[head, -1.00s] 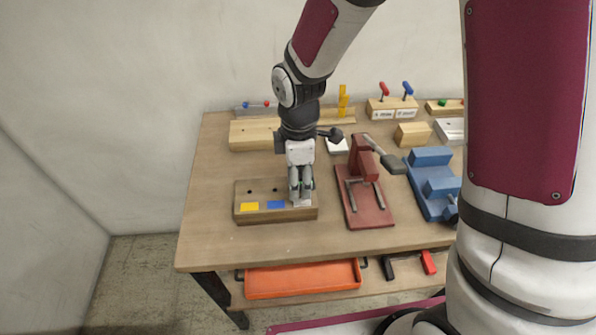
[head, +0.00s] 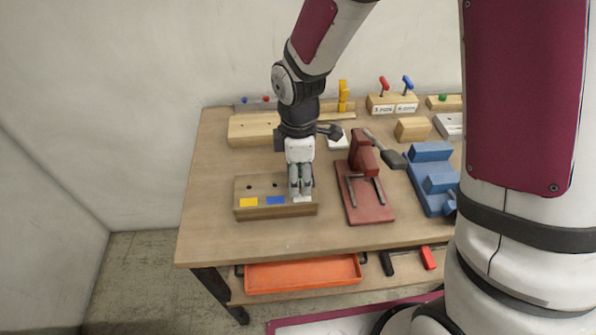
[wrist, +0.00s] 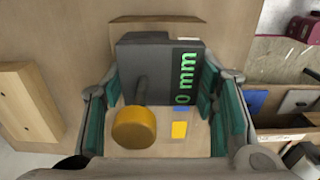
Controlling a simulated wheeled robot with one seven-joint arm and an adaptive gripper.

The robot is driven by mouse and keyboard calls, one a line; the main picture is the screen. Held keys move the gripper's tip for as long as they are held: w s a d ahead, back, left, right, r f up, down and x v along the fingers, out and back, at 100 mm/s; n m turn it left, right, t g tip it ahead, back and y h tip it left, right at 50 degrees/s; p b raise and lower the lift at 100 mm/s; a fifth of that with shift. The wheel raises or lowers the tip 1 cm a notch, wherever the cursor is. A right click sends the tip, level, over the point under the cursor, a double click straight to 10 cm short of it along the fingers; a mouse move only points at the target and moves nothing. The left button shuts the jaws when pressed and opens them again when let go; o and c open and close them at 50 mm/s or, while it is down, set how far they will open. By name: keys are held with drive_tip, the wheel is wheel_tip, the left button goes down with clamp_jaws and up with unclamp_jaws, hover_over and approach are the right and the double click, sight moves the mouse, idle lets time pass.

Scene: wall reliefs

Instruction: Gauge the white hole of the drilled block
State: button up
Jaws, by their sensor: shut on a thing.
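The drilled block (head: 275,212) is a low wooden block near the front left of the bench. It has a yellow label (head: 249,202), a blue label (head: 276,200) and a white label (head: 303,199). Dark holes show behind the yellow and blue labels; the one by the white label is hidden. My gripper (head: 300,190) points down at the block's right end, by the white label. In the wrist view it is shut on a dark gauge (wrist: 145,55) with a green reading ending in "0 mm" and a yellow round knob (wrist: 133,128). Contact with the hole cannot be seen.
A red stand (head: 371,208) is close on the right, with a blue vise-like tool (head: 430,182) beyond it. A long wooden block (head: 253,129) lies behind. An orange tray (head: 303,272) is below the bench top. The bench front edge is clear.

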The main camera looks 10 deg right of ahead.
drive_tip(key=shift+f, duration=0.4)
drive_tip(key=o, duration=1.5)
drive_tip(key=shift+r, duration=0.1)
wheel_tip(320, 180, up, 12)
drive_tip(key=shift+d+r, duration=0.1)
drive_tip(key=s+d+r+m+t, duration=0.1)
drive_tip(key=s+d+r+m, duration=0.3)
drive_tip(key=s+m, duration=0.1)
drive_tip(key=s+d+r+m+t, duration=0.2)
drive_tip(key=s+d+r+m, duration=0.2)
drive_tip(key=s+m, duration=0.2)
drive_tip(key=s+d+r+m+t, duration=0.2)
drive_tip(key=s+d+r+m, duration=0.2)
drive_tip(key=s+r+m, duration=0.1)
drive_tip(key=shift+s+d+m, duration=0.35)
drive_tip(key=shift+d+m, duration=0.05)
drive_tip(key=shift+m, duration=0.4)
